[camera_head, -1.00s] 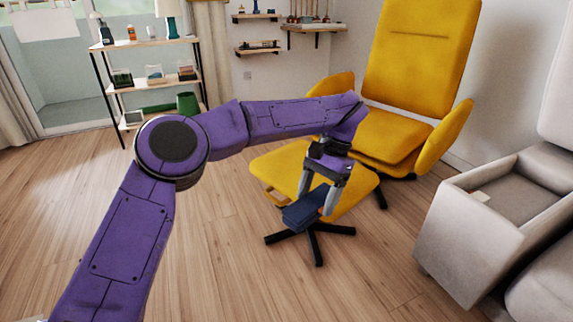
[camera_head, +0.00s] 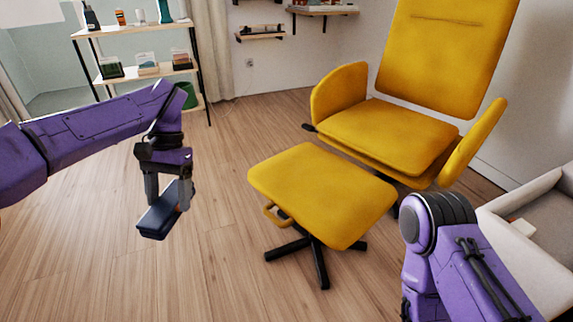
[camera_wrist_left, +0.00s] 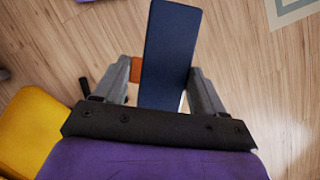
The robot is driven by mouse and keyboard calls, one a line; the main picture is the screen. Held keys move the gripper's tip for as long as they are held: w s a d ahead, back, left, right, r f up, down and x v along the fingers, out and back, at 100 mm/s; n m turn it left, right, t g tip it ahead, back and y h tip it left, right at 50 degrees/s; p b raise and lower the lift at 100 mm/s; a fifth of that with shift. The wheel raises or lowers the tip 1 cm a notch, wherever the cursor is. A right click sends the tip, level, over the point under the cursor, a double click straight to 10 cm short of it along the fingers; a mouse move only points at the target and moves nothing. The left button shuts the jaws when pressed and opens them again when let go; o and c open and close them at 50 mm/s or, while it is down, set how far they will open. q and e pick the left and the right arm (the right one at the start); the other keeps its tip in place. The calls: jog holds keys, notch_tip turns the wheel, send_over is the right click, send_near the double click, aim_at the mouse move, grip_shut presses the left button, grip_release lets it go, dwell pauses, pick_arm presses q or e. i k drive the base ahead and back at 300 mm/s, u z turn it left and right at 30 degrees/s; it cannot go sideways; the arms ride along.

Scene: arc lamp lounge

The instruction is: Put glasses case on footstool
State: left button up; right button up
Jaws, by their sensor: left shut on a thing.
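My left gripper (camera_head: 168,190) is shut on a dark blue glasses case (camera_head: 158,218) and holds it in the air over the wood floor, left of the footstool. In the left wrist view the case (camera_wrist_left: 168,55) sticks out between the two grey fingers, with an orange-brown patch beside the left finger. The yellow footstool (camera_head: 320,190) stands in front of the yellow armchair, its top bare. Its edge shows at the lower left of the left wrist view (camera_wrist_left: 30,125). My right arm comes in at the lower right of the head view; its gripper is out of frame.
The yellow armchair (camera_head: 390,135) stands behind the footstool. A light sofa (camera_head: 540,225) is at the right edge. The floor between gripper and footstool is clear.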

aim_at(322, 174)
jog(key=u, duration=0.05)
jog(key=i, duration=0.7)
jog(key=z, duration=0.8)
jog(key=i, duration=0.5)
jog(key=z, duration=0.65)
